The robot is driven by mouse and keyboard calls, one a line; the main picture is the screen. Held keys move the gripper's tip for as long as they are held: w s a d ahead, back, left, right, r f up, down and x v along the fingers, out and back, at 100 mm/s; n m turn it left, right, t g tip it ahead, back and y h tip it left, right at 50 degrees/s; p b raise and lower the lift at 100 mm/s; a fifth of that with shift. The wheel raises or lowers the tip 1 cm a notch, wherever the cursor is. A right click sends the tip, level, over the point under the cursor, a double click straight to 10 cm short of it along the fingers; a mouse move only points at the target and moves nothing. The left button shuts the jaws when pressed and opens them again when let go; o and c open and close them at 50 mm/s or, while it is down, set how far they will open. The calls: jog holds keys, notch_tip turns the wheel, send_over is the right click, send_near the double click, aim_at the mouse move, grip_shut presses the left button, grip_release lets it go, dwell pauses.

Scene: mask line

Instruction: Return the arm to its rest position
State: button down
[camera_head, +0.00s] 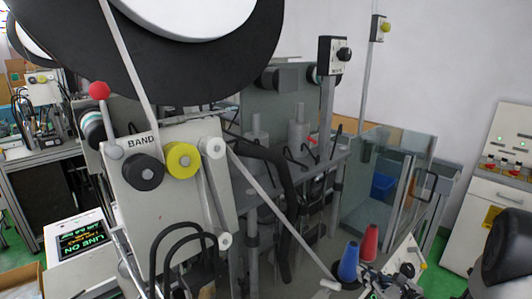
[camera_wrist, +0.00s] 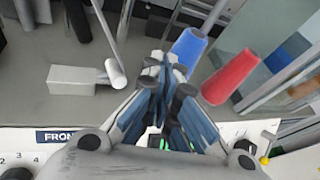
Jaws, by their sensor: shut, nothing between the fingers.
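My gripper (camera_wrist: 164,74) shows in the middle of the wrist view, its blue-grey fingers drawn together with nothing between them. Its tips point up the picture, toward a grey machine deck. A blue cone (camera_wrist: 188,47) is just beyond the fingertips, and a red cone (camera_wrist: 231,76) is to their right; I cannot tell whether the fingers touch the blue cone. In the head view, the blue cone (camera_head: 348,262) and red cone (camera_head: 369,244) stand at lower right. Dark and white parts there may be my gripper, but I cannot be sure. Part of my arm is at the right edge.
A machine panel marked BAND (camera_head: 165,200) with a large black reel (camera_head: 170,80) fills the left. A clear guard (camera_head: 385,180) stands behind the cones. A white control cabinet (camera_head: 505,185) is at right. A white block (camera_wrist: 75,79) lies on the deck left of the fingers.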

jog(key=s+a+r+n+g+y, duration=0.2)
jog(key=s+a+r+n+g, duration=0.2)
jog(key=s+a+r+n, duration=0.5)
jog(key=s+a+r+n+g+y, duration=0.25)
jog(key=s+a+n+g, duration=0.35)
jog(key=a, duration=0.7)
jog(key=s+r+n+g+h, duration=0.1)
jog(key=s+r+n+h, duration=0.1)
jog(key=s+n+h, duration=0.5)
jog(key=s+d+r+n+t+h, duration=0.2)
jog(key=s+d+n+h, duration=0.1)
jog(key=s+d+n, duration=0.2)
jog(key=s+n, duration=0.2)
jog(key=s, duration=0.1)
jog(key=shift+s+d+r+n, duration=0.35)
jog(key=shift+d+r+n, duration=0.05)
jog(key=shift+w, duration=0.1)
